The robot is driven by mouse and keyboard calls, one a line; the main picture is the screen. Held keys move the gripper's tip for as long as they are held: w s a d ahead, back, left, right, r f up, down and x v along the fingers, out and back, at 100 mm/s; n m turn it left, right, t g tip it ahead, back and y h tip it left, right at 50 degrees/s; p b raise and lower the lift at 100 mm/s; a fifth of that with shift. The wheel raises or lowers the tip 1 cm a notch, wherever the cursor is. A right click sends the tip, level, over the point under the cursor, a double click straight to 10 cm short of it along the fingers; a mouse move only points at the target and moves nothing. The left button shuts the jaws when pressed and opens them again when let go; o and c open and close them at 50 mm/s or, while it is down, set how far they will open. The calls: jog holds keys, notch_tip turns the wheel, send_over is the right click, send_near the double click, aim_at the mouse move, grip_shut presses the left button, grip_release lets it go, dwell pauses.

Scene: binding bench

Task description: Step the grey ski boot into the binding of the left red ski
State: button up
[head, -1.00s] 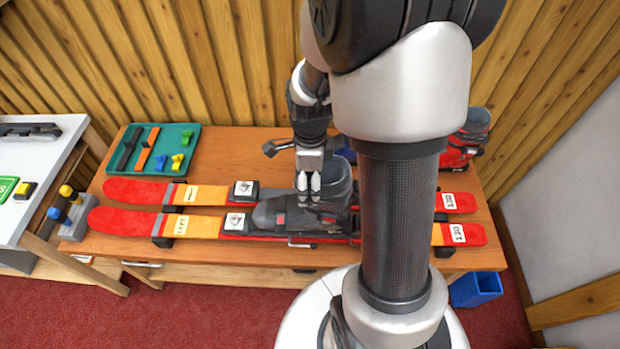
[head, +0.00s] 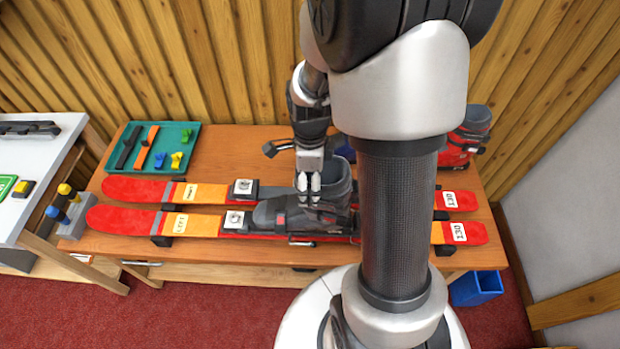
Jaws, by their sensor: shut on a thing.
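The front red ski (head: 125,219) has an orange section with a label that seems to read LEFT, and it lies along the bench. Its toe piece (head: 235,220) carries a white plate. The grey ski boot (head: 275,213) is over this ski's binding area, toe pointing left and close to the toe piece. I cannot tell whether its sole is seated in the binding. My gripper (head: 308,187) points down and is shut on the boot around its upper part. The heel end of the boot and binding is partly hidden by my arm.
A second red ski (head: 135,189) lies parallel just behind. A green tray (head: 191,130) with small tools is at the back left. A red boot (head: 462,147) stands at the back right. A grey block with screwdrivers (head: 73,227) sits at the left edge. A blue bin (head: 476,289) is on the floor.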

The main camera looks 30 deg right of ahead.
jog(key=shift+f+b, duration=0.7)
jog(key=shift+f, duration=0.25)
jog(key=o, duration=2)
jog(key=shift+s, duration=0.1)
jog(key=shift+r, duration=0.1)
notch_tip(320, 180, up, 10)
jog(key=p, duration=0.8)
